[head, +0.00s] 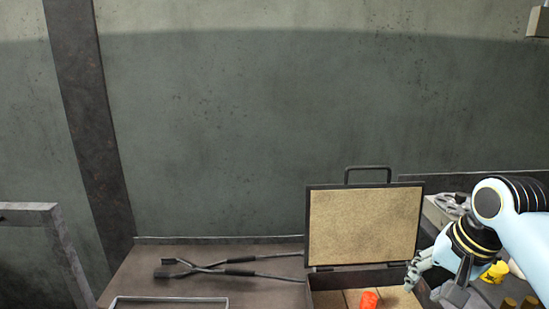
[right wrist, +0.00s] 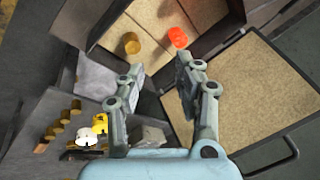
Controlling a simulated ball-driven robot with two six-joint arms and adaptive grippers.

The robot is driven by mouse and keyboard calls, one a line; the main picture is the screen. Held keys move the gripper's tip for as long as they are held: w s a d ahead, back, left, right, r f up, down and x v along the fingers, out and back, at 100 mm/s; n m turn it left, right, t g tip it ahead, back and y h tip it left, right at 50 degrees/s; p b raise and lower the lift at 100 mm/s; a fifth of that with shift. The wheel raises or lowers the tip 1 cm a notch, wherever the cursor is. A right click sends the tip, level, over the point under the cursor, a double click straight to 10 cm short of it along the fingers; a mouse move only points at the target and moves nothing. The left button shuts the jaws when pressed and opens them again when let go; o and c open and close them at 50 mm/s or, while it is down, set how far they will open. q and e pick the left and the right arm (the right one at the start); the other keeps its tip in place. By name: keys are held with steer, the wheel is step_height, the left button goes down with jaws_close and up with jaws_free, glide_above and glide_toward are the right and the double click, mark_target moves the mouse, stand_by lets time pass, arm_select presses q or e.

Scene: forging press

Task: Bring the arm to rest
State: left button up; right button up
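My right gripper (head: 412,281) is at the right edge of an open dark case (head: 311,226), above its base. It also shows in the right wrist view (right wrist: 160,80), where its two fingers stand apart with nothing between them. The case has a tan lining and its lid stands up. An orange-red cylinder (head: 369,299) is in the case; the right wrist view shows it too (right wrist: 178,38), with a brass-coloured cylinder (right wrist: 132,43) beside it. The gripper touches neither. My left gripper is in no view.
Long dark tongs (head: 230,270) lie on the bench (head: 135,268) left of the case. A thin metal frame (head: 170,299) is at the front. Yellow things (head: 495,272) and brass cylinders (head: 508,303) stand right of the case, below my right arm. A wall is behind.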

steer(key=s+n+h, duration=0.2)
steer(key=s+n, duration=0.6)
steer(key=s, duration=1.8)
step_height(320, 180, down, 36)
steer(key=s+d+g+b, duration=0.2)
steer(key=b, duration=0.8)
steer(key=s+f+b, duration=0.3)
steer(key=s+f, duration=0.6)
steer(key=f, duration=0.2)
steer(key=s+d+f+b, duration=0.1)
steer(key=s+f+b, duration=0.2)
steer(key=s+f, duration=0.6)
step_height(320, 180, down, 2)
steer(key=shift+d+f+g+b, duration=0.15)
steer(key=shift+f+g+b, duration=0.05)
steer(key=shift+g+b, duration=0.2)
